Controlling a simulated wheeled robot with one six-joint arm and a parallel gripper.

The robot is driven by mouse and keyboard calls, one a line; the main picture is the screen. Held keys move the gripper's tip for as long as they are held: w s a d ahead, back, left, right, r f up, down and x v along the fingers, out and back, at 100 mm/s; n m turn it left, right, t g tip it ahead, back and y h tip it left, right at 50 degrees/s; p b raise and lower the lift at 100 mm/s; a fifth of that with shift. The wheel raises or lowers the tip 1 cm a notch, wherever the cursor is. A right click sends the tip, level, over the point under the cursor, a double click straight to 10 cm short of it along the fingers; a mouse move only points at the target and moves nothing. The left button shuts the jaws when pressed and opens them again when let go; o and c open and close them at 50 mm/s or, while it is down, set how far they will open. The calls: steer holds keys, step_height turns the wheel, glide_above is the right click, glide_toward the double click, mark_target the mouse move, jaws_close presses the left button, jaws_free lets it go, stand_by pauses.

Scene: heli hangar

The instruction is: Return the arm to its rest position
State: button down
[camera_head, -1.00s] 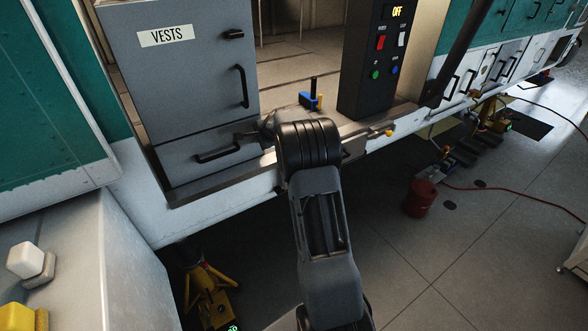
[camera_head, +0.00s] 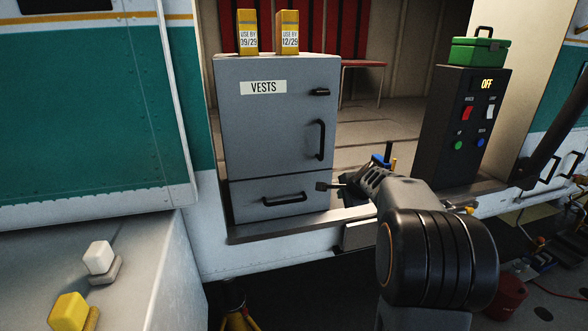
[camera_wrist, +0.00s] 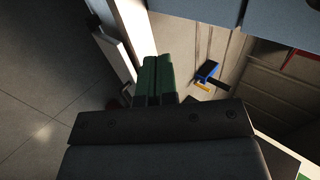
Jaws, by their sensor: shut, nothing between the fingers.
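My arm rises from the lower right of the head view, its black rounded joint large in front. My gripper (camera_head: 324,187) reaches left from it, in front of the grey vests cabinet's lower drawer; I cannot tell the exact gap. In the wrist view the two greenish fingers (camera_wrist: 158,78) lie side by side, shut with nothing between them.
The grey cabinet (camera_head: 238,135) labelled VESTS stands on the helicopter floor, two yellow boxes (camera_head: 247,32) on top. A black switch panel (camera_head: 438,135) carries a green case (camera_head: 478,52). A blue item (camera_wrist: 208,70) lies on the cabin floor.

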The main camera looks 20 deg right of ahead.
steer(key=s+a+f+n+g+y, duration=0.1)
steer(key=s+a+f+n+g, duration=0.35)
steer(key=s+n, duration=0.3)
steer(key=s+a+n, duration=0.5)
steer(key=s+a, duration=0.2)
steer(key=s, duration=0.2)
steer(key=s+a+n, duration=0.6)
steer(key=s+a, duration=0.1)
steer(key=s, duration=0.3)
steer(key=shift+s+r+g+h, duration=0.15)
steer(key=shift+s+g+h, duration=0.15)
steer(key=shift+g, duration=0.15)
